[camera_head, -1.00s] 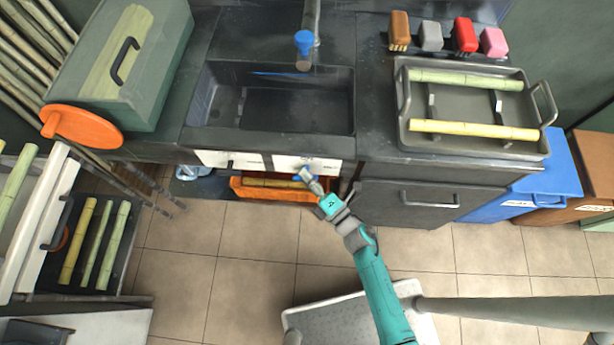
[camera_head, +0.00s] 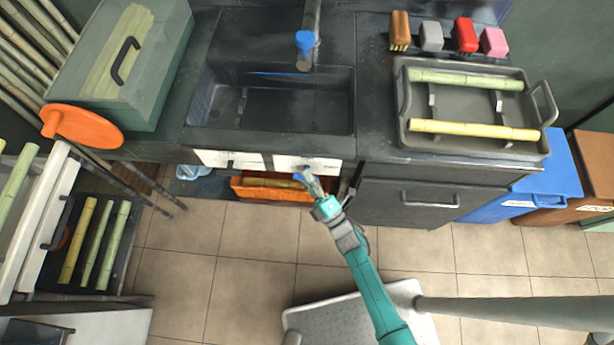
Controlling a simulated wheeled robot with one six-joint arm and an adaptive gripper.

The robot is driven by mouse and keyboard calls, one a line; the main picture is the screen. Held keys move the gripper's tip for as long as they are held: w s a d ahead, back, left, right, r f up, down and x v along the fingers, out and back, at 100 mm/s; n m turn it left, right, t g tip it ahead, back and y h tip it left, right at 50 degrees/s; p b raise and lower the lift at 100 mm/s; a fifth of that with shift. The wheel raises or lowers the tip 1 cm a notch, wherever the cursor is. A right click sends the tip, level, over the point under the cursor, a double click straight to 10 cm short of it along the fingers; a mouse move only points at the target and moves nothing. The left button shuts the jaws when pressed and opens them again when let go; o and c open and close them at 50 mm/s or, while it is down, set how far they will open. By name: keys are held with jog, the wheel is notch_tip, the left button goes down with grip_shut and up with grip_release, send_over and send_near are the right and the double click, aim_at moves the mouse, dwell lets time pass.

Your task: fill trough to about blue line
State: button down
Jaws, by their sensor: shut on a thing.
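The trough (camera_head: 225,115) is a dark rectangular basin set in the counter. A blue line (camera_head: 275,73) runs along its inner back wall. A tap (camera_head: 311,25) with a blue cap (camera_head: 305,42) hangs over the back edge. I cannot make out a water level or a stream in the basin. My gripper (camera_head: 307,180) is below the trough's front edge, at the right white panel. It is shut on a small blue handle (camera_head: 298,174), which its fingers partly hide.
An orange bin (camera_head: 250,188) with canes sits under the counter, left of my gripper. A grey tray (camera_head: 540,150) with two canes stands right of the trough. A green box (camera_head: 170,75) and orange disc (camera_head: 85,127) are on the left.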

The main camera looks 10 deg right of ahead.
jog(key=m+t+h, duration=0.1)
jog(key=m+t, duration=0.1)
jog(key=m, duration=0.1)
jog(key=m+t+h, duration=0.1)
jog(key=m+t, duration=0.1)
jog(key=m, duration=0.1)
jog(key=shift+a+h, duration=0.1)
jog(key=shift+h, duration=0.3)
jog(key=shift+m+t+h, duration=0.55)
jog(key=shift+m+h, duration=1.1)
jog(key=shift+m, duration=0.25)
jog(key=shift+m+t+h, duration=0.55)
jog(key=shift+m+h, duration=1.1)
jog(key=shift+m, duration=0.25)
jog(key=shift+m+h, duration=0.4)
jog(key=shift+h, duration=0.1)
jog(key=shift+y, duration=0.3)
jog(key=c, duration=1)
grip_release()
jog(key=shift+f, duration=0.1)
jog(key=v, duration=1.2)
jog(key=shift+w, duration=0.1)
